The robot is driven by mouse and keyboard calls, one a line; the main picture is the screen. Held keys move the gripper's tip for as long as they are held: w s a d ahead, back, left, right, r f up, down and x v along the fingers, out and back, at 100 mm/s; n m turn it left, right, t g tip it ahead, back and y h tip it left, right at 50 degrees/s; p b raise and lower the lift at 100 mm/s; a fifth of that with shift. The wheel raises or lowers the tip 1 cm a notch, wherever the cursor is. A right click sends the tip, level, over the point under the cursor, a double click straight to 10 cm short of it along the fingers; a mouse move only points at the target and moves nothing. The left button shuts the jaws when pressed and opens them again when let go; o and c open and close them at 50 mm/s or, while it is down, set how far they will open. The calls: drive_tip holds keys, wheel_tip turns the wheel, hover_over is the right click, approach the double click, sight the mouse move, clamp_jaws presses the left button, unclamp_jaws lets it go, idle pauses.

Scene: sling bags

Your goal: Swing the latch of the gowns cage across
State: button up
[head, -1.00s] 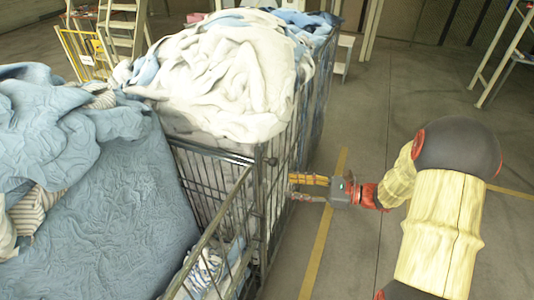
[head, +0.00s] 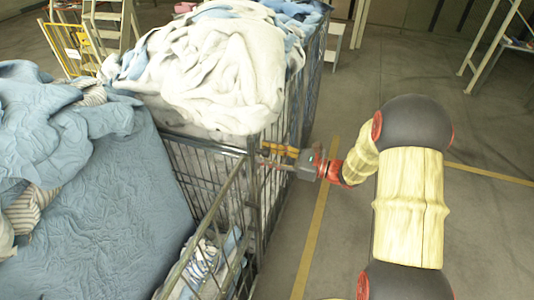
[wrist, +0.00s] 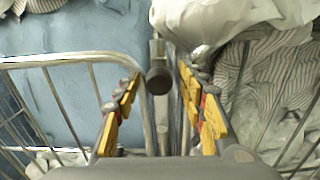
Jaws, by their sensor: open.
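A wire cage (head: 249,190) heaped with white linen (head: 215,75) stands in the middle of the head view; I cannot tell whether it is the gowns cage. My gripper (head: 264,155) is at its near right corner post, with its fingers pointing left. In the wrist view my gripper (wrist: 160,88) is open, its yellow-padded fingers spread on either side of a metal post with a dark round end (wrist: 159,81). Nothing is visibly pinched. The latch is not clearly distinguishable from the post and bars.
Blue quilted cloth (head: 110,210) fills the left foreground. A cage frame (head: 205,235) stands close in front, with striped cloth inside. Another loaded cage (head: 316,60) is behind. A yellow rack (head: 65,48) and stepladder (head: 108,25) stand at the back left.

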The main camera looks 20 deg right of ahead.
clamp_jaws()
idle(0.5)
idle(0.4)
